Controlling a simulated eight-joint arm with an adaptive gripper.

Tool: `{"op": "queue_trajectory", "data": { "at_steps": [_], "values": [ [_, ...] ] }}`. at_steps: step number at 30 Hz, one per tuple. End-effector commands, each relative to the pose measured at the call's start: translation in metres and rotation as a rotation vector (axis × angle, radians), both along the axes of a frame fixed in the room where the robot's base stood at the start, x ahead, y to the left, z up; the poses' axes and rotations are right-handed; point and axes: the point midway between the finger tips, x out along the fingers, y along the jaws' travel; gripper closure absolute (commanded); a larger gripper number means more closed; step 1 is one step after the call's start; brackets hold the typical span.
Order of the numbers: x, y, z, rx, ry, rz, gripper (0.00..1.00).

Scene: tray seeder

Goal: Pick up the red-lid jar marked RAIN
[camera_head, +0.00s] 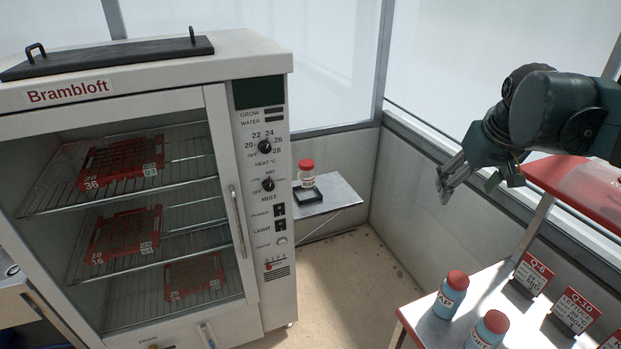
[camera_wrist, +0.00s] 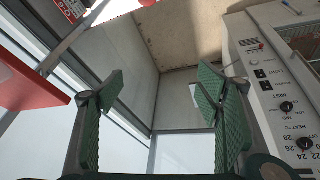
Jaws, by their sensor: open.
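A small jar (camera_head: 306,173) with a red lid and a red-and-white label stands upright on a black square holder (camera_head: 308,196) on a side shelf, right of the cabinet. Its label is too small to read. Two blue jars with red lids, a left one (camera_head: 449,299) and a right one (camera_head: 488,331), stand on the bench at lower right; their labels are not clearly legible. My gripper (camera_head: 446,185) is up at the right, in the air, well apart from every jar. In the wrist view my gripper (camera_wrist: 161,88) is open with nothing between its green-padded fingers.
The Brambloft cabinet (camera_head: 261,90) fills the left, with red trays on its wire racks. The side shelf (camera_head: 335,192) juts out beside it. Red cards, such as the Q-6 card (camera_head: 533,275), stand on the bench (camera_head: 421,318). The floor (camera_head: 345,275) between is clear.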

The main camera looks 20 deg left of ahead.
Motion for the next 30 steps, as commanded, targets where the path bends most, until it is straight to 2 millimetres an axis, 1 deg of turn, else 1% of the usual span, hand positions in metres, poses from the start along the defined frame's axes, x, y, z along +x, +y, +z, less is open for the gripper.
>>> {"op": "queue_trajectory", "data": {
  "at_steps": [1, 3, 13, 22, 30],
  "values": [
    [0.01, 0.008, 0.005, -0.004, 0.005, 0.015, 0.35],
    [0.024, 0.017, 0.008, -0.011, 0.012, 0.035, 0.35],
    [0.082, 0.063, 0.019, -0.041, 0.05, 0.128, 0.35],
    [0.132, 0.111, 0.021, -0.068, 0.083, 0.214, 0.35],
    [0.174, 0.156, 0.015, -0.092, 0.112, 0.293, 0.35]
  ]
}}
